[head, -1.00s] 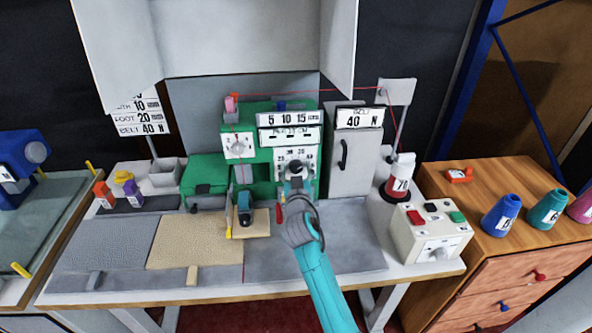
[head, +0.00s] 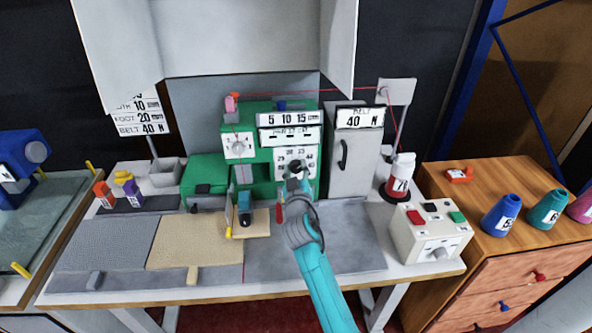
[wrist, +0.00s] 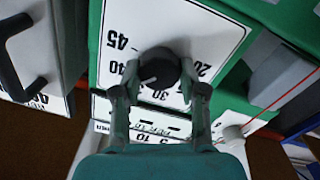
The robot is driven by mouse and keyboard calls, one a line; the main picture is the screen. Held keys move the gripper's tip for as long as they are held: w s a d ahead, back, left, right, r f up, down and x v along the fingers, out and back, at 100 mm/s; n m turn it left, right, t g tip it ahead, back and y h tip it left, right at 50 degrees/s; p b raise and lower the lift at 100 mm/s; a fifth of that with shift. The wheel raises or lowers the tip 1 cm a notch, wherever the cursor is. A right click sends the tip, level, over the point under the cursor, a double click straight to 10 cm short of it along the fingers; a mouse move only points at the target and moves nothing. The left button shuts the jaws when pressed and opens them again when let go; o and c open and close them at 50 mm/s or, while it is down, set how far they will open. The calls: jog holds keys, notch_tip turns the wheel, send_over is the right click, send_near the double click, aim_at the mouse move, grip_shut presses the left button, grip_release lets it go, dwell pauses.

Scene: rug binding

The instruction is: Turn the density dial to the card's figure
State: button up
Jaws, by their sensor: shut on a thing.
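The density dial's black knob (wrist: 160,66) sits on a white numbered plate (wrist: 195,28), which also shows on the green machine in the head view (head: 311,163). My gripper (wrist: 158,88) is shut on the knob, one finger on each side; in the head view it reaches the dial from the front (head: 295,178). In the wrist view the knob's white mark points down and left, between the 40 and the 30. The card (head: 140,117) stands at the back left with lines ending in 10, FOOT 20 and BELT 40 N. Its upper part is hidden behind the white hood.
A grey cabinet (head: 352,165) with a black handle stands right of the dial. A second white dial (head: 238,146) is at the machine's left. A red thread runs above to a post. A control box (head: 430,235) and spool (head: 401,177) stand at the right.

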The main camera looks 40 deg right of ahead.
jog(key=shift+n, duration=2.2)
jog(key=o, duration=1.1)
jog(key=shift+o, duration=0.2)
jog(key=shift+a, duration=0.1)
jog(key=v, duration=1.2)
jog(key=shift+f, duration=0.1)
